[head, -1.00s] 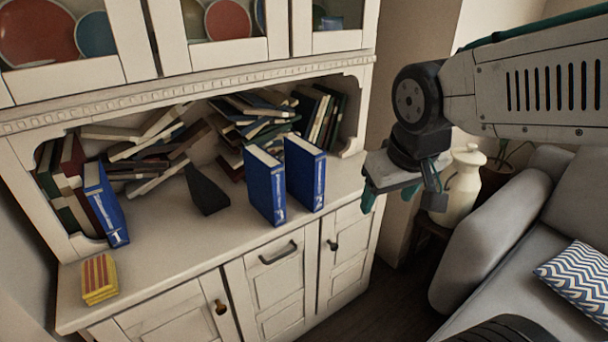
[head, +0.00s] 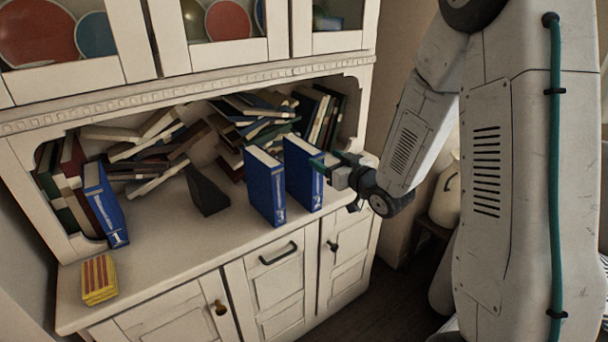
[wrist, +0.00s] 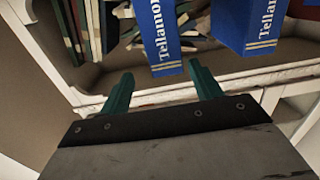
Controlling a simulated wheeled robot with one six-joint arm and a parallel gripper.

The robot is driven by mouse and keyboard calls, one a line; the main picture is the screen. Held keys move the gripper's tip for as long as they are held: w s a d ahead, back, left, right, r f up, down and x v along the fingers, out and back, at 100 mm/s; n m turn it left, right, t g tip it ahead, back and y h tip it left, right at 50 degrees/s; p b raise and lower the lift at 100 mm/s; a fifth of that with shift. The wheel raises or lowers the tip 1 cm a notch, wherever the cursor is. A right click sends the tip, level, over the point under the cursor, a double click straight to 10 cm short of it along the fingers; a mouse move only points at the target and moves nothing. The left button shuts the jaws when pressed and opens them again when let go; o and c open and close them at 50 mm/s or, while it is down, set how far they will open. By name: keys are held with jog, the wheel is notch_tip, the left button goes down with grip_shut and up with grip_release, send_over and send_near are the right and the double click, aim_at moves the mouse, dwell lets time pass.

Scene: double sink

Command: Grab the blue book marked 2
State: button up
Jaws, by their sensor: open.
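The blue book marked 2 (head: 303,176) stands upright on the cabinet counter, the right one of a close pair. Its spine faces out, and its lower mark is small in the head view. My gripper (head: 335,180) is at the right of this book's spine, open, with nothing between its fingers. In the wrist view, the open green fingers (wrist: 160,84) point toward a blue book (wrist: 158,38) just beyond their tips, which appears to be the same book. A gap shows between fingers and book there. I cannot tell from the head view whether a finger touches it.
Another blue book, marked 3 (head: 265,187), stands just left of it. A blue book marked 1 (head: 106,205) leans at the far left. A dark wedge (head: 206,190), a yellow-red striped block (head: 99,279) and piled books (head: 150,150) share the counter. Its front middle is clear.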

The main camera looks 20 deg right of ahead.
aim_at(309, 150)
jog(key=shift+f, duration=0.15)
jog(key=shift+w+a+y, duration=0.15)
jog(key=shift+y, duration=0.25)
jog(key=x, duration=0.7)
jog(key=shift+w+a, duration=0.15)
jog(key=shift+a, duration=0.05)
grip_shut()
